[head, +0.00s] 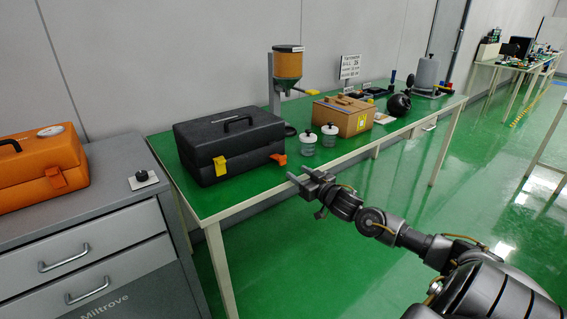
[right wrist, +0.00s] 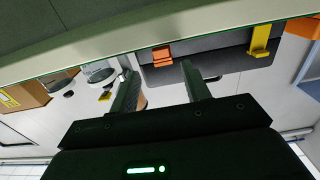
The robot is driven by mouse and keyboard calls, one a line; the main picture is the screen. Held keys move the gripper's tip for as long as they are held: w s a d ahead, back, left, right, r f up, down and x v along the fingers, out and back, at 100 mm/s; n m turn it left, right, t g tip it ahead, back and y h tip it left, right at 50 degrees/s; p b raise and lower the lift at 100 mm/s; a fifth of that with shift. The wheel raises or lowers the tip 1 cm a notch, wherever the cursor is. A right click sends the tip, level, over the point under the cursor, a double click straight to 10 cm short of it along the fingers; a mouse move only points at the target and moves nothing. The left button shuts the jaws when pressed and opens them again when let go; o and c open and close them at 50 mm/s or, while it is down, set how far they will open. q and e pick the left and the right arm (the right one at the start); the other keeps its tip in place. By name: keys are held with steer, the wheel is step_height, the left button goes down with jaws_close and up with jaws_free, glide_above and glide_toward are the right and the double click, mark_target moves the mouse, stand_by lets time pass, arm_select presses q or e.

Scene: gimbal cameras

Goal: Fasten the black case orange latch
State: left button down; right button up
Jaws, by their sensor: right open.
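The black case (head: 232,150) stands with its lid down on the green table. Its orange latch (head: 279,158) is on the right of the front face and appears to stick out from it; whether it is hooked cannot be told. A yellow latch (head: 220,165) is on the left of the front. My right gripper (head: 301,177) is open and empty, in front of the table edge near the orange latch, apart from it. In the right wrist view, which is upside down, the orange latch (right wrist: 162,56) shows beyond the open fingers (right wrist: 158,69). My left gripper is not in view.
Two white-lidded jars (head: 308,144) and a tan box (head: 343,115) stand right of the case. A hopper (head: 287,66) is behind. An orange case (head: 40,170) sits on a grey cabinet (head: 110,165) at left. Little bare table lies before the case.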

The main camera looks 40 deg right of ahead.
mark_target(284, 163)
steer(key=w, duration=0.8)
steer(key=shift+w+d, duration=0.1)
steer(key=shift+w, duration=0.15)
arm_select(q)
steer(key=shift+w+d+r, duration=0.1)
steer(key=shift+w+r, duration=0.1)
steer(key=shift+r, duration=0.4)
arm_select(e)
steer(key=shift+w, duration=0.25)
steer(key=shift+c, duration=0.2)
steer(key=c, duration=0.8)
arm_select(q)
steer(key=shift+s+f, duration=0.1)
arm_select(e)
steer(key=shift+r, duration=0.1)
